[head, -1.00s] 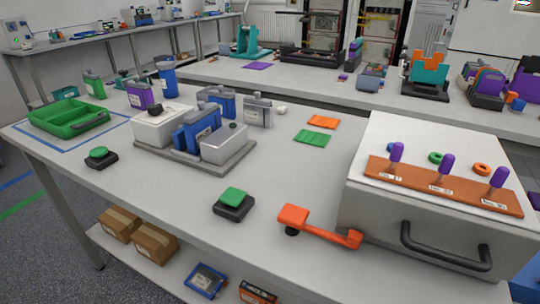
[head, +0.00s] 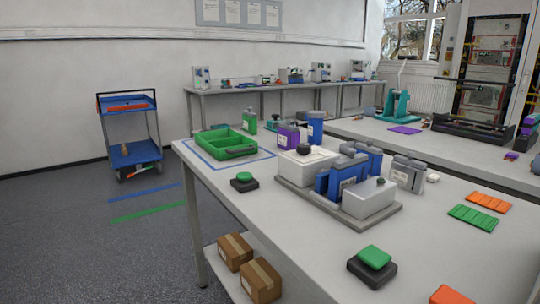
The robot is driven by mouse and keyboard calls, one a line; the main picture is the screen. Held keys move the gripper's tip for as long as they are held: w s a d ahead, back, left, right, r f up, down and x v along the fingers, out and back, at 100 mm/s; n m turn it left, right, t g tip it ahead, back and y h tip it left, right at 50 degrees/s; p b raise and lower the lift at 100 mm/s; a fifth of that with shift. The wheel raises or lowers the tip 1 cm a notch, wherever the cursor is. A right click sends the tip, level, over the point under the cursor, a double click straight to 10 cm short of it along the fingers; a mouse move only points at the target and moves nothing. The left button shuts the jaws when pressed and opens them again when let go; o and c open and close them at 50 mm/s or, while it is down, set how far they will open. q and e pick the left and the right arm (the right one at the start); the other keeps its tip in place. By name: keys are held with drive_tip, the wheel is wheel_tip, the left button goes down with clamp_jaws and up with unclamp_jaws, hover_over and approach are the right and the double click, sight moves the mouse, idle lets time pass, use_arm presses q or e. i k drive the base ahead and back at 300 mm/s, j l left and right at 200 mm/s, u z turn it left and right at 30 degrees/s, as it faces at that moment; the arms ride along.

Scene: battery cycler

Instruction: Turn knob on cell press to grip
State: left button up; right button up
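The device that looks like the cell press (head: 390,216) stands on the near bench, right of centre, on a flat grey base. A black knob (head: 304,149) sits on top of its white block (head: 301,163). A blue cell (head: 347,173) stands upright between the white block and a lighter grey block (head: 369,197). A small dark knob or button (head: 380,181) is on the grey block. Which way either knob is set cannot be told. Neither of my grippers is in view.
A green tray (head: 214,134) lies on the bench's left end. Green-topped buttons (head: 374,257) and (head: 243,176) stand in front of and left of the press. Bottles stand behind it. A blue cart (head: 127,104) is by the wall.

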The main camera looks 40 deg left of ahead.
sight(303, 150)
drive_tip(key=u, duration=0.95)
